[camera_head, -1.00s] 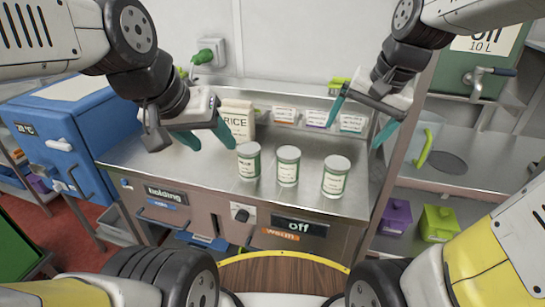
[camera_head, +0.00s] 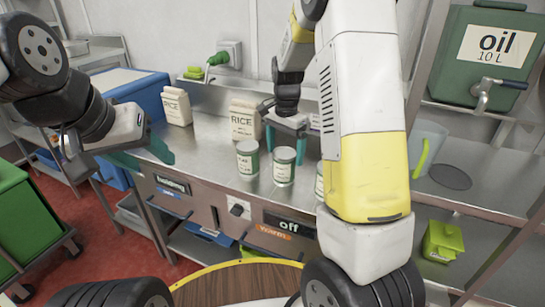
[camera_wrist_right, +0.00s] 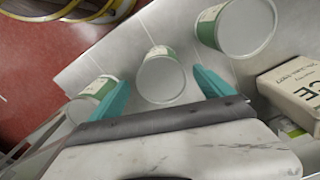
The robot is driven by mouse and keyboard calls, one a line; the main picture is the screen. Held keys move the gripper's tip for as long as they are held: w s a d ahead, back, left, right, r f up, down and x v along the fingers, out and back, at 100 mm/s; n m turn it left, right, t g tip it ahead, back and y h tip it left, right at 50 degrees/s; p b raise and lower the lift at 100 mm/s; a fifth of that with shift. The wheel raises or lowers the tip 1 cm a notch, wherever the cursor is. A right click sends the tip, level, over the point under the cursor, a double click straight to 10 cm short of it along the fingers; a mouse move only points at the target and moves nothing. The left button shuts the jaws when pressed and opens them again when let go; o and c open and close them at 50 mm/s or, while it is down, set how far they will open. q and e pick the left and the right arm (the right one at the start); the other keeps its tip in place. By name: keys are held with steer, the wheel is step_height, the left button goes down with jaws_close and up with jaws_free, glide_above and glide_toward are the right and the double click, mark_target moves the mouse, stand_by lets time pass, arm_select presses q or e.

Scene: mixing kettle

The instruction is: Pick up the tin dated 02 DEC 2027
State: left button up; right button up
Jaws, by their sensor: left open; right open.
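Three white tins with green bands and pale lids stand on the steel counter: a left tin (camera_head: 247,160), a middle tin (camera_head: 284,166) and a right tin (camera_head: 319,182), which my right arm partly hides. Their dates are too small to read. My right gripper (camera_head: 285,143) is open behind and above the middle tin. In the right wrist view, the middle tin (camera_wrist_right: 161,78) shows between its teal fingertips, with the other tins (camera_wrist_right: 237,27) (camera_wrist_right: 97,88) outside them. My left gripper (camera_head: 140,155) is open and empty at the counter's left end.
Two rice bags (camera_head: 243,122) (camera_head: 176,107) stand at the back of the counter; one (camera_wrist_right: 293,88) is close to my right gripper. A green oil container (camera_head: 480,55) is at the upper right. The counter left of the tins is clear.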

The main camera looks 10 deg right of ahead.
mark_target(284, 165)
step_height(284, 165, down, 6)
steer(key=shift+w, duration=0.1)
steer(key=shift+r, duration=0.1)
jaws_close()
stand_by(0.4)
